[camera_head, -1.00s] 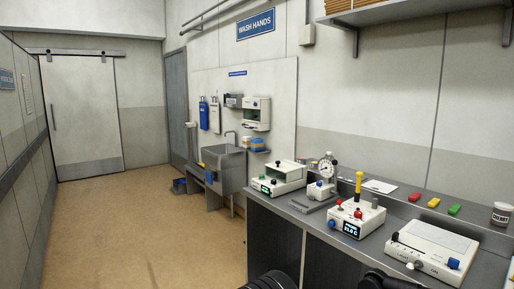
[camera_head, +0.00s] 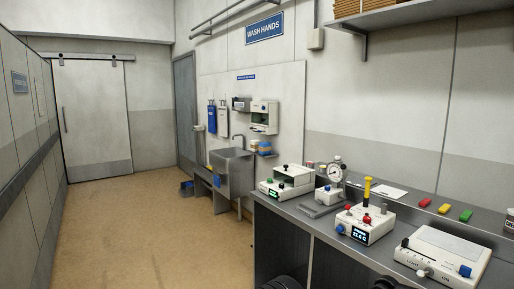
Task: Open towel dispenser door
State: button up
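A white wall box (camera_head: 264,117) with a dark greenish band across its front hangs above and right of the sink; it looks like the towel dispenser. A smaller grey box (camera_head: 241,104) hangs just left of it, and at this size I cannot tell for sure which one is the dispenser. I cannot make out a door gap or handle on either. My gripper is not in view. Dark rounded parts at the bottom edge look like my arm, well apart from the wall boxes.
A metal sink (camera_head: 232,172) stands below the boxes. A grey bench (camera_head: 335,256) with several devices fills the right foreground. The brown floor (camera_head: 150,225) is open at left, up to a sliding door (camera_head: 92,115).

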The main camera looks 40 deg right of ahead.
aim_at(255, 107)
jog(key=i+z, duration=0.25)
jog(key=i, duration=0.7)
jog(key=i+l, duration=0.1)
jog(key=i, duration=1.95)
jog(key=i+z, duration=0.3)
jog(key=i, duration=0.2)
jog(key=i+z, duration=0.3)
jog(key=i, duration=0.15)
jog(key=i+j+z, duration=0.15)
jog(key=i+z, duration=0.15)
jog(key=i, duration=0.2)
jog(key=i+j+z, duration=0.3)
jog(key=i, duration=0.15)
